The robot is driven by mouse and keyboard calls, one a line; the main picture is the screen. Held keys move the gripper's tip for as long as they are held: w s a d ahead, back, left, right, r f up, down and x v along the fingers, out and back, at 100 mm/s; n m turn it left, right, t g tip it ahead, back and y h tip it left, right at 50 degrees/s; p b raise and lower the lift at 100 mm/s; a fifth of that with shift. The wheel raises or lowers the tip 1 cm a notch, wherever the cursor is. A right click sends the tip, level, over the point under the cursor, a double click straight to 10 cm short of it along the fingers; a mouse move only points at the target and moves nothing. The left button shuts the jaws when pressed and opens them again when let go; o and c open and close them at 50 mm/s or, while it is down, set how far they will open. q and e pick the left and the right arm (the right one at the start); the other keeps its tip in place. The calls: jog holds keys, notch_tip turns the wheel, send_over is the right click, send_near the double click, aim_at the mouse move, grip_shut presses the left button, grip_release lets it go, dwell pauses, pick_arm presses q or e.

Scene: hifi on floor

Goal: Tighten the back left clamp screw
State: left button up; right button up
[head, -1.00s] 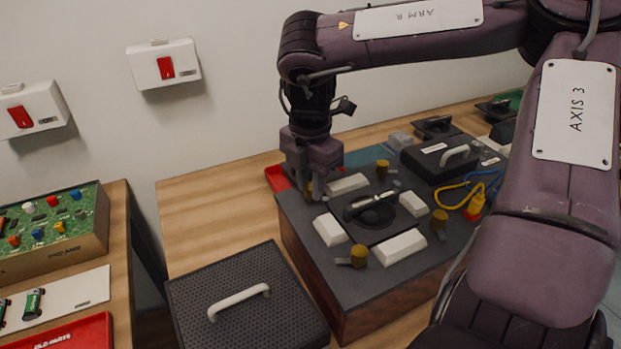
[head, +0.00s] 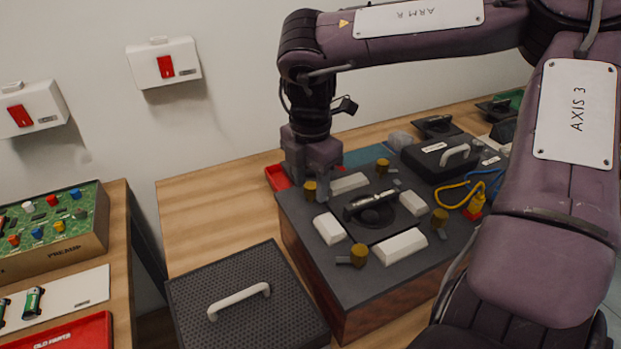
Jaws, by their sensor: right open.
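The back left clamp screw (head: 310,191) is a short brass-coloured cylinder at the far left corner of the dark-topped box (head: 305,235). My right gripper (head: 311,176) points down just above and behind this screw, with its jaws open. One finger reaches down just right of the screw; the other is partly hidden, and I cannot tell whether either touches it. More brass screws stand at the back right (head: 382,167), right (head: 440,217) and front (head: 359,255). My left gripper is not in view.
A perforated black panel with a white handle (head: 240,301) lies front left of the box. A black handled case (head: 437,158) and yellow cable (head: 452,194) are at right. Bare wood (head: 205,215) lies left.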

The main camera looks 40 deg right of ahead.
aim_at(310, 185)
jog(key=shift+r, duration=3.9)
